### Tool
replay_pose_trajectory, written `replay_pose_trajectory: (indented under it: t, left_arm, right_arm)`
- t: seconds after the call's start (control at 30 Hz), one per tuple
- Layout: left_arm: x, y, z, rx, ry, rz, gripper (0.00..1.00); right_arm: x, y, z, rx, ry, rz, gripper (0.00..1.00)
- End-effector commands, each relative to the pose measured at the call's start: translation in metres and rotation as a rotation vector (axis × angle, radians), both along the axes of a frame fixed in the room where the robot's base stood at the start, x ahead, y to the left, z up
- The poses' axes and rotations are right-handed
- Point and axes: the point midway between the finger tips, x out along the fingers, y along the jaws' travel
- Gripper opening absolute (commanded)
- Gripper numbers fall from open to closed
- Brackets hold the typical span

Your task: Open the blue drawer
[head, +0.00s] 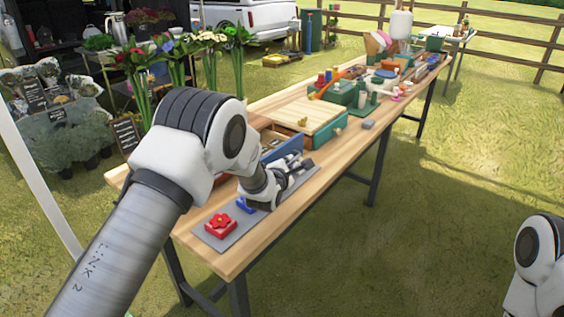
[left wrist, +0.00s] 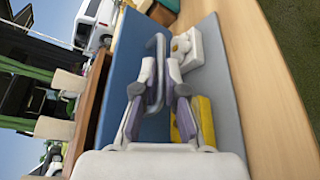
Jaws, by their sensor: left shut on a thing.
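The blue drawer front (head: 289,147) faces the table's near long edge, below the wooden top of a small cabinet (head: 303,117). The drawer looks partly out, with some of its inside showing behind the front. In the left wrist view the blue front (left wrist: 122,62) fills the left middle, with a grey bar handle (left wrist: 160,42) on it. My left gripper (head: 290,168) is at the front, its fingers (left wrist: 157,78) shut on the handle. My forearm and wrist hide part of the cabinet. My right gripper is out of view.
A grey mat (head: 208,236) in front of the drawer bears a red flower block (head: 221,225) and a blue piece (head: 244,205). A white block (left wrist: 206,48) and a yellow block (left wrist: 204,125) lie close to my left fingers. Tools and pots crowd the table's far end.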

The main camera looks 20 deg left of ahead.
Motion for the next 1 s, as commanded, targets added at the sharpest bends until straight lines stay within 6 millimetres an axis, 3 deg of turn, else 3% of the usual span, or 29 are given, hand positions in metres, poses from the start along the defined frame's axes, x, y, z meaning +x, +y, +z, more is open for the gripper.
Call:
replay_pose_trajectory:
  t: [0.23, 0.27, 0.3, 0.67, 0.77, 1.0]
  left_arm:
    - [-0.001, 0.0, -0.002, -0.003, 0.004, 0.002, 0.0]
    - [-0.001, 0.0, -0.002, -0.003, 0.004, 0.002, 0.14]
    - [-0.001, 0.0, -0.002, -0.003, 0.004, 0.002, 0.21]
    - [-0.006, 0.0, -0.001, -0.002, 0.004, 0.001, 0.21]
    - [-0.021, 0.0, 0.003, -0.001, 0.005, 0.001, 0.21]
    - [-0.081, 0.0, 0.015, -0.001, 0.007, 0.0, 0.21]
  right_arm:
    - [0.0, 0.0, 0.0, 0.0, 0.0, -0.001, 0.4]
    - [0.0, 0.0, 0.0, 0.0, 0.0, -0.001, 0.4]
    - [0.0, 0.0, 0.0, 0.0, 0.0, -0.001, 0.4]
    - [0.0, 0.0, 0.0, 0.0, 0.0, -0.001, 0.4]
    - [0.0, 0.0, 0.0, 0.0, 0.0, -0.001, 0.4]
    - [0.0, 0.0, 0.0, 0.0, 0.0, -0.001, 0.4]
